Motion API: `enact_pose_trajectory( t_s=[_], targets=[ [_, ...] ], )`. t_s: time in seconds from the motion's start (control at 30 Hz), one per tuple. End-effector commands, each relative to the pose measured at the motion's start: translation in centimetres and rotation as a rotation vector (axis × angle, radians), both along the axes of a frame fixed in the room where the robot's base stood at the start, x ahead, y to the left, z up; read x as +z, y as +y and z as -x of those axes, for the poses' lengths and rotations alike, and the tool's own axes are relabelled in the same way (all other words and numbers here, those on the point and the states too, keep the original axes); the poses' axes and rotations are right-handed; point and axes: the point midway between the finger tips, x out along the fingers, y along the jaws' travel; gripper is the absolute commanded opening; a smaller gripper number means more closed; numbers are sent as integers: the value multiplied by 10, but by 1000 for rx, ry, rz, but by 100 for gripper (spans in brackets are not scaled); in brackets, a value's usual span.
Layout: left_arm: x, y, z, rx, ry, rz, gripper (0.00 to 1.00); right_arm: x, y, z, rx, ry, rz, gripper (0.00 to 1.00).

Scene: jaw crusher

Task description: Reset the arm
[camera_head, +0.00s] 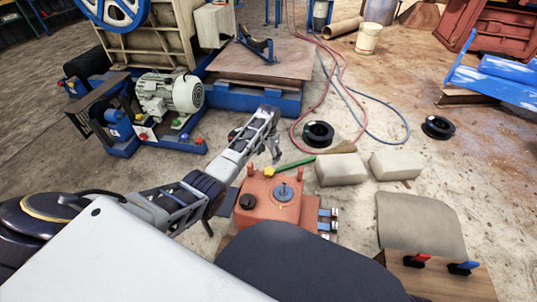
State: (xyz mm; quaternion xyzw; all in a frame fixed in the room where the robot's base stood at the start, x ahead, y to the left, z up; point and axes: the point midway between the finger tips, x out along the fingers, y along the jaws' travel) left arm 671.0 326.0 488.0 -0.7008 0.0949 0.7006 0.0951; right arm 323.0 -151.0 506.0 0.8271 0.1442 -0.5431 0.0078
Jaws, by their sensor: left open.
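My left arm (185,200) comes in from the left and stretches up and right over the floor. My left gripper (262,145) is at its end, open, with nothing seen between its fingers. My right gripper is not in view.
A motor (170,93) stands by the crusher at the back left. Two pale blocks (341,169) (394,166), black rings (318,134) (438,128) and red and blue hoses (375,98) lie right of the gripper. A wooden board (440,278) with red and blue handles is at the lower right.

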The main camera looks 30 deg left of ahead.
Motion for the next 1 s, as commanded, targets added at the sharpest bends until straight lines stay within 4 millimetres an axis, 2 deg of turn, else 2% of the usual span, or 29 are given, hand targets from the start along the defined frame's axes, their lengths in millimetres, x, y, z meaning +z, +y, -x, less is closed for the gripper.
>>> enact_pose_trajectory(
  t_s=[0.2,0.8,1.0],
  targets=[
    [6,0,1,0,1,0,71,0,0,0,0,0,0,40],
    [6,0,0,11,1,0,71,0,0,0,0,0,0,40],
    [6,0,-9,66,-42,-1,71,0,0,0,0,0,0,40]
  ],
)
